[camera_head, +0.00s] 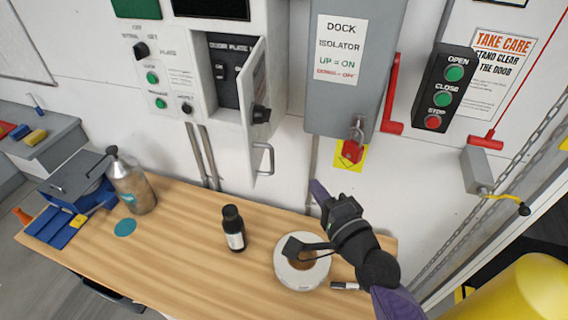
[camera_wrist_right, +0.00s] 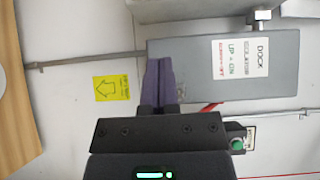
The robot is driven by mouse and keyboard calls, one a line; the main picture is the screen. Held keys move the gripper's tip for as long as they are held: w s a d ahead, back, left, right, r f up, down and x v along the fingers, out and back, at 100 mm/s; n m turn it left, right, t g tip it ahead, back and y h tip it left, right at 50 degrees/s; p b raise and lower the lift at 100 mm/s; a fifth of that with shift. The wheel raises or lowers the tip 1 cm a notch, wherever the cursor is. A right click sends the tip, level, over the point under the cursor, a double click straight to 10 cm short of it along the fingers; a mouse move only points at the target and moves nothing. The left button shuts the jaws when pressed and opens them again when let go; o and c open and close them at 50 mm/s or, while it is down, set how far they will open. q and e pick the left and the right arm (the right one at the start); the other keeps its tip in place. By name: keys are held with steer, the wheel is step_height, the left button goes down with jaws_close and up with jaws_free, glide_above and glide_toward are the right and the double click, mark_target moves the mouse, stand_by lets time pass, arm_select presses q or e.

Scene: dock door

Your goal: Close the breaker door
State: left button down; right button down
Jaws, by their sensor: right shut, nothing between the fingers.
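The breaker door (camera_head: 257,98) is a light grey panel with a black knob and a D-shaped handle (camera_head: 263,159). It stands open, swung out from the white breaker box (camera_head: 197,85); dark switches (camera_head: 224,72) show inside. My right gripper (camera_head: 318,192) is to the right of and below the handle, apart from it. Its purple fingers are together and empty. In the right wrist view the fingers (camera_wrist_right: 158,78) appear in front of the grey isolator box (camera_wrist_right: 270,68); the breaker door is not clearly seen there. My left gripper is not in view.
The grey isolator box (camera_head: 350,60) with a red padlock (camera_head: 352,150) and red lever (camera_head: 392,95) hangs right of the door. Below, the wooden bench (camera_head: 185,260) holds a dark bottle (camera_head: 233,228), a metal flask (camera_head: 132,182) and a white round item (camera_head: 302,275).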

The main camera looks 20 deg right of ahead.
steer(key=w+a+p, duration=0.1)
steer(key=w+a, duration=0.3)
steer(key=w, duration=0.3)
steer(key=shift+w, duration=0.25)
steer(key=shift+a+f, duration=0.1)
